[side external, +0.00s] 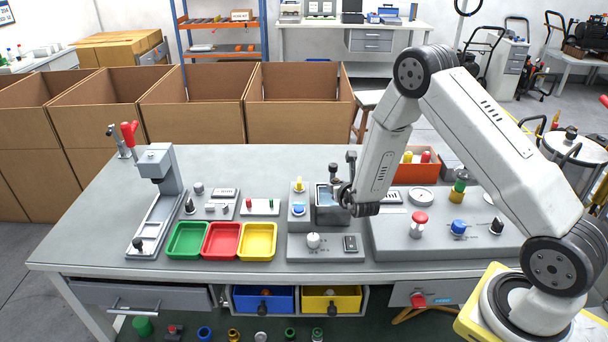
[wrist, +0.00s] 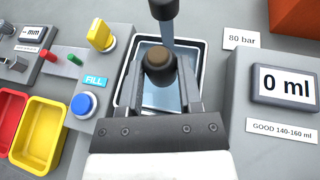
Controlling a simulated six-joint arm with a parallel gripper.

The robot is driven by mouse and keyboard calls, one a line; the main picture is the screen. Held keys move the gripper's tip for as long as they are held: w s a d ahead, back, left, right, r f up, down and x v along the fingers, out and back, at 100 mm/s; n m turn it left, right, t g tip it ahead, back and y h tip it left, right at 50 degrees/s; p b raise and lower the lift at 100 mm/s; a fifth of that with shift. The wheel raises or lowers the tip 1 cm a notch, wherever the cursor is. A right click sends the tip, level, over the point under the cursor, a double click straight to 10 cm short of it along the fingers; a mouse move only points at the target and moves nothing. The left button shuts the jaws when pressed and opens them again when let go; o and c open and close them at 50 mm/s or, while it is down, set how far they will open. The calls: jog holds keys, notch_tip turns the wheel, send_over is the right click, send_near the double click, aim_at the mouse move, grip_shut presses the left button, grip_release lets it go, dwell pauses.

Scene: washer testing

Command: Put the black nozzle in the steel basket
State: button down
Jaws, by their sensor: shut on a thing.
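My gripper (wrist: 160,84) is shut on a dark nozzle (wrist: 160,66) with a brownish round top, held between the two fingers. In the wrist view it appears over a grey-rimmed tank (wrist: 121,93) with blue water inside; I cannot tell its height above the water. A black spout (wrist: 164,8) stands just beyond the nozzle, with a pale blue strip below it. In the side view my gripper (side external: 344,194) is at the tank (side external: 328,214), partly hidden by my wrist. I cannot clearly identify a steel basket in either view.
Green (side external: 187,240), red (side external: 222,241) and yellow (side external: 258,241) trays lie left of the tank. A panel with a 0 ml display (wrist: 284,86) is close on the right. An orange bin (side external: 416,172) stands behind.

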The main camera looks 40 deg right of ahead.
jog(key=shift+w+f, duration=0.2)
jog(key=shift+w+d+f, duration=0.1)
jog(key=shift+w+f, duration=0.15)
jog(key=shift+f, duration=1.6)
jog(key=shift+f, duration=0.1)
jog(key=shift+c, duration=1.4)
grip_release()
jog(key=shift+v, duration=6.05)
